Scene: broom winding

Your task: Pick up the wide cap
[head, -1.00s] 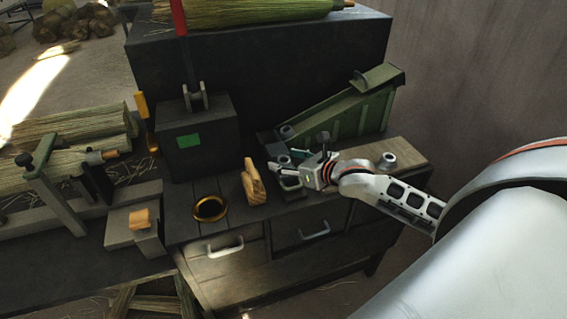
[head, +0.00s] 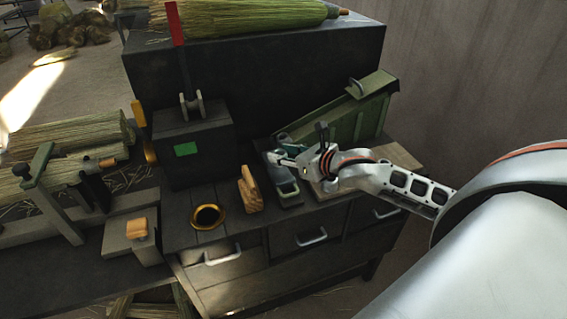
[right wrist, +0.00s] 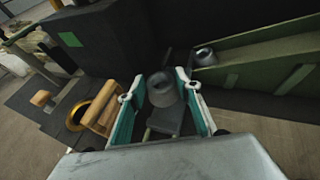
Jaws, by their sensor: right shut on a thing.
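The wide cap (right wrist: 162,90), a grey flared ring-like piece, sits between the two teal-padded fingers of my right gripper (right wrist: 160,96) in the right wrist view. The right gripper is shut on it. In the head view the right gripper (head: 284,153) is over the far part of a small dark tray (head: 288,200), in front of the green chute; the cap cannot be made out clearly there. My left gripper is not in view.
Another grey cap (right wrist: 205,56) sits at the low end of the green chute (head: 350,118). A wooden piece (head: 249,190) and a brass ring (head: 208,216) are to the left. A dark box with a red-handled lever (head: 190,145) stands behind them.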

